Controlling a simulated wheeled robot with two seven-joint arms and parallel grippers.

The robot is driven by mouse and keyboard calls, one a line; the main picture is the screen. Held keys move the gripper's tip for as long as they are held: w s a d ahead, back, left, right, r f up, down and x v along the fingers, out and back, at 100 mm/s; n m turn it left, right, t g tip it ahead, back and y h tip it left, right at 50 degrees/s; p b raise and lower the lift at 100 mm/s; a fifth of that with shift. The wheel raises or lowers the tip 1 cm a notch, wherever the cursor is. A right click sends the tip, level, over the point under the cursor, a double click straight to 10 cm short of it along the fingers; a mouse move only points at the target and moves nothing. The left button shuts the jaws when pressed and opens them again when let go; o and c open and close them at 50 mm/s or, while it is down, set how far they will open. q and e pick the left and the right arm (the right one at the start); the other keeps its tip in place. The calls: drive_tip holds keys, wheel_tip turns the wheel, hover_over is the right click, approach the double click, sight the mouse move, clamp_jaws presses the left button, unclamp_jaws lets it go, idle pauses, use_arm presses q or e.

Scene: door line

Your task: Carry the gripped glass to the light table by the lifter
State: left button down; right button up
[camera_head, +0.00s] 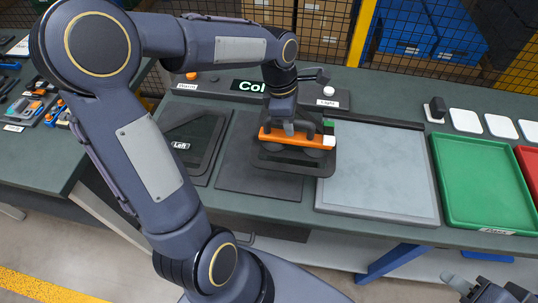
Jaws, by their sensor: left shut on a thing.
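My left gripper (288,126) is shut on the orange handle of the lifter (270,137). Beneath the lifter is a dark-rimmed glass (322,165), over the right part of a dark mat (240,170). Whether the glass touches the mat cannot be told. The gripper and lifter hide part of the glass. The light table (380,175), a pale grey panel in a frame, lies just right of the glass, and the glass's right edge is close to its left edge. My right gripper (490,292) is at the bottom right, partly cut off, away from the bench objects.
A dark piece (192,140) lies on the mat marked "Left". A green tray (485,185) and a red tray (530,165) stand right of the light table.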

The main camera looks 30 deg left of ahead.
sight(313, 124)
use_arm(q)
drive_tip(key=d, duration=0.1)
drive_tip(key=w+d, duration=0.1)
drive_tip(key=d, duration=0.1)
drive_tip(key=w+d, duration=0.1)
drive_tip(key=d, duration=0.1)
drive_tip(key=shift+w+d+r, duration=0.1)
drive_tip(key=shift+w, duration=0.1)
drive_tip(key=w+d+p, duration=0.1)
drive_tip(key=w+d, duration=0.1)
drive_tip(key=d, duration=0.4)
drive_tip(key=w+d+p, duration=0.1)
drive_tip(key=w+d, duration=0.2)
drive_tip(key=d, duration=0.3)
drive_tip(key=shift+w+d, duration=0.35)
drive_tip(key=shift+d, duration=0.05)
drive_tip(key=w+d+p, duration=0.2)
drive_tip(key=d, duration=0.3)
drive_tip(key=shift+w+d, duration=0.3)
drive_tip(key=shift+w, duration=0.05)
idle(0.4)
drive_tip(key=shift+f+b, duration=2)
drive_tip(key=shift+f, duration=0.85)
